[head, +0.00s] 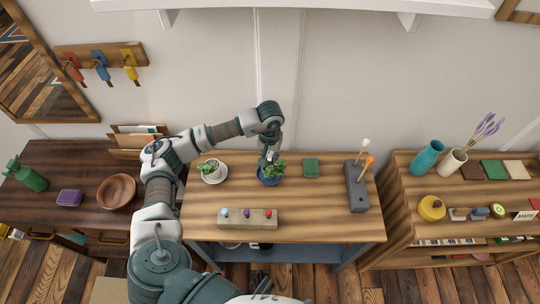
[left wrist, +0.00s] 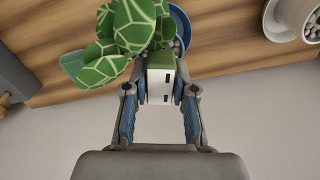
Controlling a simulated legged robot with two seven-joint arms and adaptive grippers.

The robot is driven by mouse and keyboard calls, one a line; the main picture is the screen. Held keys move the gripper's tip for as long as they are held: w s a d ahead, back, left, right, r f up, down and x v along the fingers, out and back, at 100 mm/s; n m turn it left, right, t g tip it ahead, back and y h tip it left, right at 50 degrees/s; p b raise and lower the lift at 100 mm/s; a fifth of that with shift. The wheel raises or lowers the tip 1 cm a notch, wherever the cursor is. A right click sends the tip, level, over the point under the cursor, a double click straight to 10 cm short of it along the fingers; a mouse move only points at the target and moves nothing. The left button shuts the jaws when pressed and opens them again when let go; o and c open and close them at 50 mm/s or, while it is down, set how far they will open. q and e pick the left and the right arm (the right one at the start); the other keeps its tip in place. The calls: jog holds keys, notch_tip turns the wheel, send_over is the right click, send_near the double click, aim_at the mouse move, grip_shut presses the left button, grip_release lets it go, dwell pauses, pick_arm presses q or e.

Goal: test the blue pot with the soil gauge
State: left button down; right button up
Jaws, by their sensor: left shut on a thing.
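The blue pot (head: 269,180) with a leafy green plant stands near the back of the middle wooden table. My left gripper (head: 271,155) is right above it, pointing down. In the left wrist view my gripper (left wrist: 160,92) is shut on the soil gauge (left wrist: 160,86), a white body with a green end and dark marks. The blue pot's rim (left wrist: 183,25) shows just beyond the gauge, and patterned leaves cover much of the pot. The gauge's tip is hidden, so I cannot tell if it is in the soil. My right gripper is not in view.
A white pot (head: 212,168) on a saucer stands left of the blue pot. A green block (head: 311,168) and a grey holder (head: 356,188) with upright sticks are to the right. A block with coloured knobs (head: 247,219) lies in front. The table's front right is clear.

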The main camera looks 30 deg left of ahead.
pick_arm(q)
jog(key=shift+f, duration=0.3)
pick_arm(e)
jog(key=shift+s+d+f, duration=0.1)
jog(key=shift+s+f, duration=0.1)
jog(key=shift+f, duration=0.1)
pick_arm(q)
jog(key=c, duration=1.1)
grip_release()
jog(key=shift+o, duration=1.2)
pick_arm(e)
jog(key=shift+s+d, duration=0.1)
